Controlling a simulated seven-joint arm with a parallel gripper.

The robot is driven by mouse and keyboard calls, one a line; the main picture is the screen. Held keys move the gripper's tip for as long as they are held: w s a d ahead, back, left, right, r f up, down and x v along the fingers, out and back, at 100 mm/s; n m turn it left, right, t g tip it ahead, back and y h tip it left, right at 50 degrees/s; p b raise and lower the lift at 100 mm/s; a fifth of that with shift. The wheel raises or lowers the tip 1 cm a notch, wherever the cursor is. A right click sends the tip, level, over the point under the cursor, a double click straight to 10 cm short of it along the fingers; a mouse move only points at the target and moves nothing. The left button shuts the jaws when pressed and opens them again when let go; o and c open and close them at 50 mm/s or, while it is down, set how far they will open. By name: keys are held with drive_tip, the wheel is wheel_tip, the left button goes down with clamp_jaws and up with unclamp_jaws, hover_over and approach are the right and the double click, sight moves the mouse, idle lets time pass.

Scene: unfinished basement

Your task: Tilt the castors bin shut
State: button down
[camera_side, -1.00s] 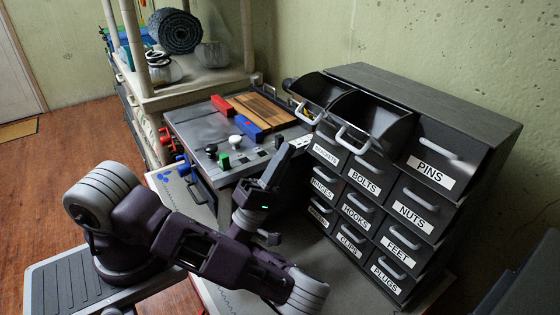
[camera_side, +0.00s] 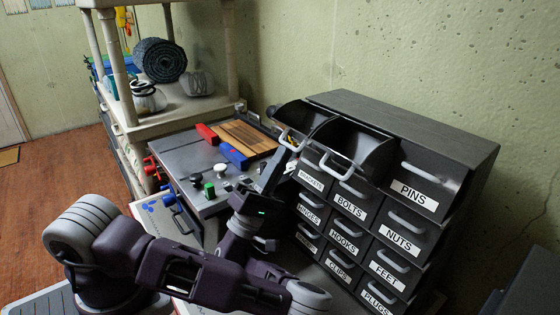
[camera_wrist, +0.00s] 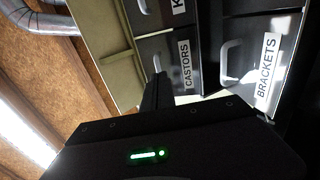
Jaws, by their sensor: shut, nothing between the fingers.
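The dark grey cabinet (camera_side: 440,135) has tilting bins. The castors bin (camera_side: 302,115) is at the top left and hangs tilted open, with its handle (camera_side: 291,140) out in front. Its label and face show in the wrist view (camera_wrist: 183,72), above the brackets bin in the cabinet. The middle top bin (camera_side: 352,148) is also tilted open. My gripper (camera_side: 278,158) is shut and empty, its fingers pointing up just below and left of the castors handle. The fingers also show in the wrist view (camera_wrist: 157,92), in front of the castors face. Contact cannot be told.
The pins bin (camera_side: 425,180) and the lower rows look shut. Left of the cabinet, a grey bench (camera_side: 190,153) holds a striped board (camera_side: 247,138), red and blue blocks and small knobs. A shelf unit (camera_side: 190,107) stands behind it.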

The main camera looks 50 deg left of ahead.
sight(291, 131)
drive_tip(key=shift+r+g, duration=0.45)
drive_tip(key=shift+g, duration=0.15)
drive_tip(key=shift+w+r, duration=0.15)
drive_tip(key=shift+r, duration=0.35)
drive_tip(key=shift+w+r, duration=0.15)
drive_tip(key=shift+r, duration=0.35)
drive_tip(key=shift+w+r, duration=0.4)
drive_tip(key=shift+r, duration=0.35)
drive_tip(key=shift+x, duration=1.4)
drive_tip(key=shift+w+r, duration=0.4)
drive_tip(key=shift+w, duration=0.4)
drive_tip(key=shift+w+r, duration=0.1)
drive_tip(key=shift+w, duration=0.1)
